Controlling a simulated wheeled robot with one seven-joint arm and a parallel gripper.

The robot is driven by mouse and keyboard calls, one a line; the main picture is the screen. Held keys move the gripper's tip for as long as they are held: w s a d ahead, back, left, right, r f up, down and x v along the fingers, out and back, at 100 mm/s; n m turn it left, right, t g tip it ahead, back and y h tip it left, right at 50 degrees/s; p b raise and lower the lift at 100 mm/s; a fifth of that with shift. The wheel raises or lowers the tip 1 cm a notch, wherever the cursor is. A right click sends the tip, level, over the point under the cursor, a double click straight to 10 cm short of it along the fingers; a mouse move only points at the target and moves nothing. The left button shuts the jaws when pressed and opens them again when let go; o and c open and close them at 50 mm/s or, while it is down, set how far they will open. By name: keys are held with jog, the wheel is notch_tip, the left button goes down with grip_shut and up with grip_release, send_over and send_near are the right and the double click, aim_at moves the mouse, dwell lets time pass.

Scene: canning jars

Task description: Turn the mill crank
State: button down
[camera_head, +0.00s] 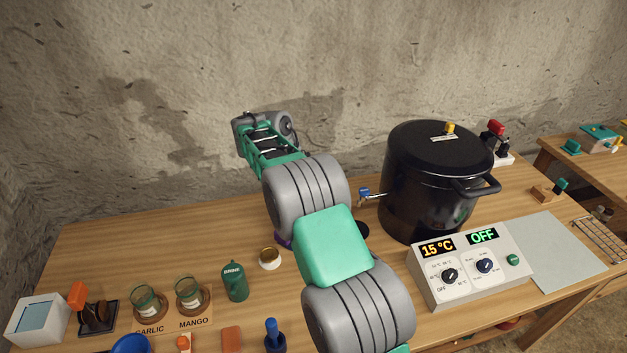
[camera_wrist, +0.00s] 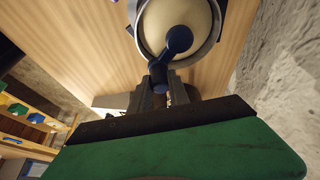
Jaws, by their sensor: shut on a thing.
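In the wrist view the mill (camera_wrist: 152,18) shows at the top as a round grey rim around a pale, cream-coloured top. Its dark blue crank (camera_wrist: 179,42) has a round hub over this top and an arm reaching down to a handle. My gripper (camera_wrist: 162,86) is shut on the crank handle, with one dark finger on each side of it. In the head view my arm covers the middle of the table, and neither the gripper's fingertips nor the crank can be made out there.
A big black pot (camera_head: 440,185) stands right of my arm, with a control box (camera_head: 470,265) reading 15 °C and OFF in front. Left are a small round jar (camera_head: 269,258), a green brine bottle (camera_head: 235,282) and two glass jars (camera_head: 148,302) on coasters. The table's back left is clear.

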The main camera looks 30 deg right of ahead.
jog(key=shift+s+a+m+g+y+p, duration=0.15)
jog(key=shift+a+m+g+p, duration=0.2)
jog(key=shift+m+p, duration=0.5)
jog(key=shift+s+a+m+g+y+p, duration=0.15)
jog(key=shift+a+m+g+p, duration=0.15)
jog(key=shift+m+p, duration=0.5)
jog(key=c, duration=1.2)
grip_release()
jog(key=shift+c, duration=0.2)
